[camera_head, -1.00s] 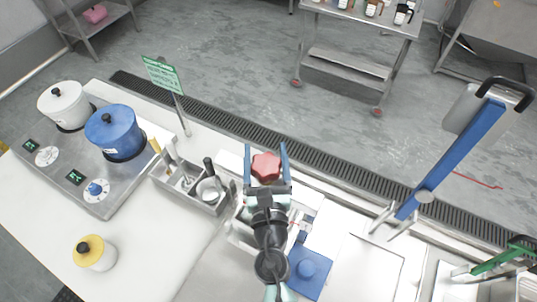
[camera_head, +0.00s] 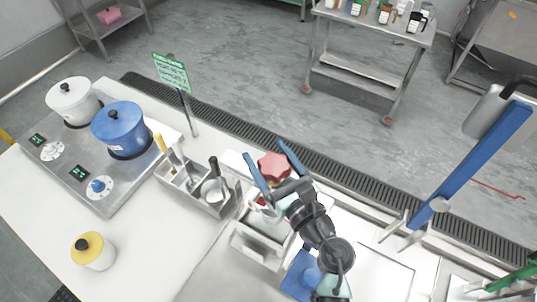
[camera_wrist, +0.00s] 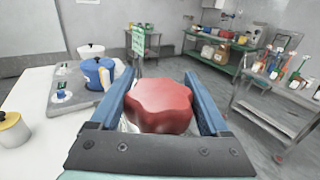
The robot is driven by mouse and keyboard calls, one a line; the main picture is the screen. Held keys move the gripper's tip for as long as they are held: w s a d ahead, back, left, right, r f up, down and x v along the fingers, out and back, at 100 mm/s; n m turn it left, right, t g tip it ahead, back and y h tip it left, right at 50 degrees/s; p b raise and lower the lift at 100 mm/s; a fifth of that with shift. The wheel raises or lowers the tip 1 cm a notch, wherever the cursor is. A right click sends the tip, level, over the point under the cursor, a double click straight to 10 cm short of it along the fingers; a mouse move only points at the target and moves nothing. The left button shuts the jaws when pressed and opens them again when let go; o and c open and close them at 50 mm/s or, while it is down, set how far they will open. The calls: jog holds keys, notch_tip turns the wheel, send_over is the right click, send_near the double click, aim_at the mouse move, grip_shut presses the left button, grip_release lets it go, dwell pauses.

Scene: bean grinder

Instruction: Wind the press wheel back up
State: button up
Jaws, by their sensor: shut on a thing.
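The red lobed press wheel (camera_head: 274,166) sits at the back of the counter, behind the tray and box. In the wrist view the wheel (camera_wrist: 160,105) fills the space between the two blue fingers. My gripper (camera_head: 271,162) is shut on the wheel, one finger on each side. In the head view the fingers are turned, slanting up to the left. The shaft and most of the press under the wheel are hidden by my gripper and arm.
A utensil tray (camera_head: 203,193) stands close on the left. A blue pot (camera_head: 119,129) and a white pot (camera_head: 72,101) stand on the stove at far left. A yellow-lidded jar (camera_head: 92,251) is at front left. A tall blue-handled device (camera_head: 472,165) rises at right.

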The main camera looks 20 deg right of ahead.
jog(key=o, duration=1.2)
jog(key=s+b, duration=0.1)
jog(key=s, duration=0.3)
jog(key=s+d+b, duration=0.1)
jog(key=s+b, duration=0.1)
jog(key=s, duration=0.2)
jog(key=s+b, duration=0.1)
jog(key=s, duration=0.3)
jog(key=shift+s+d+b, duration=0.25)
jog(key=shift+s+b, duration=0.05)
jog(key=shift+s, duration=0.1)
